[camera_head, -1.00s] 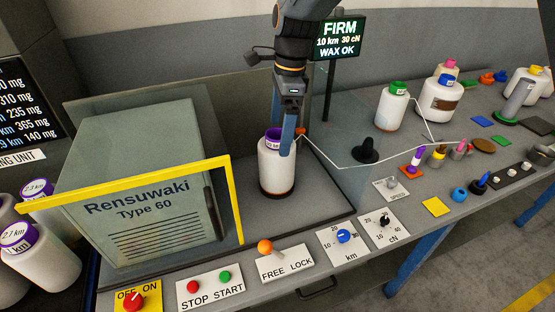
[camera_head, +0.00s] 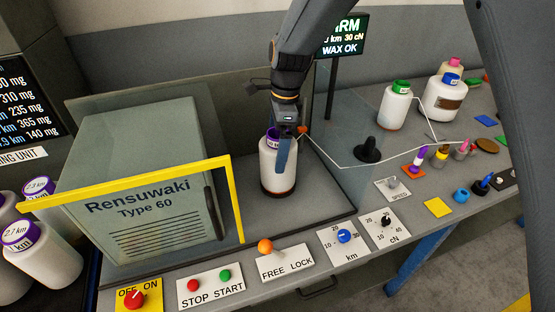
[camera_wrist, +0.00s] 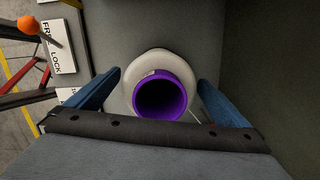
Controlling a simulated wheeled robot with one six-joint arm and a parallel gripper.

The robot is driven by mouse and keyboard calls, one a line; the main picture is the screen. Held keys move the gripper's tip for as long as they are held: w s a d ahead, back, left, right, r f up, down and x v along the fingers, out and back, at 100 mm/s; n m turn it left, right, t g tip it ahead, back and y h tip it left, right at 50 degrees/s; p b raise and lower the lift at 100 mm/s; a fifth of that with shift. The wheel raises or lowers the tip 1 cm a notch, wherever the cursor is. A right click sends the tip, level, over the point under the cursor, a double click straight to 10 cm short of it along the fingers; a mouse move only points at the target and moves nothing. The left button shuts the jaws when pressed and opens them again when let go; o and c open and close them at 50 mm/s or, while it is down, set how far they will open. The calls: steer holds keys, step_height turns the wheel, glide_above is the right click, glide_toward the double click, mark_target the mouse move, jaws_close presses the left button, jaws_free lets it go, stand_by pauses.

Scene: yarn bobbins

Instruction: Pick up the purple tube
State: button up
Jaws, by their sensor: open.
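The purple tube (camera_wrist: 161,96) shows in the wrist view as a hollow purple ring at the top of a white yarn bobbin (camera_wrist: 150,62). In the head view the tube's purple rim (camera_head: 272,134) sticks out of the white bobbin (camera_head: 278,172), which stands upright on the dark platform. My gripper (camera_wrist: 160,88) is open in the wrist view, with one blue finger on each side of the bobbin's top. In the head view my gripper (camera_head: 284,148) is over the bobbin's top, and its finger hides part of the tube and bobbin. I cannot tell whether the fingers touch the bobbin.
The grey Rensuwaki box (camera_head: 150,185) with a yellow frame (camera_head: 235,205) stands left of the bobbin. A white yarn thread (camera_head: 345,165) runs right past a black cone (camera_head: 368,150). A lever with an orange knob (camera_head: 265,246) and other controls line the front edge.

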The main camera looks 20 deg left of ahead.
steer(key=shift+f, duration=0.9)
steer(key=c, duration=1.4)
steer(key=shift+o, duration=0.2)
steer(key=shift+r, duration=0.1)
step_height(320, 180, up, 28)
steer(key=b, duration=0.5)
steer(key=shift+b, duration=0.3)
steer(key=shift+r, duration=0.1)
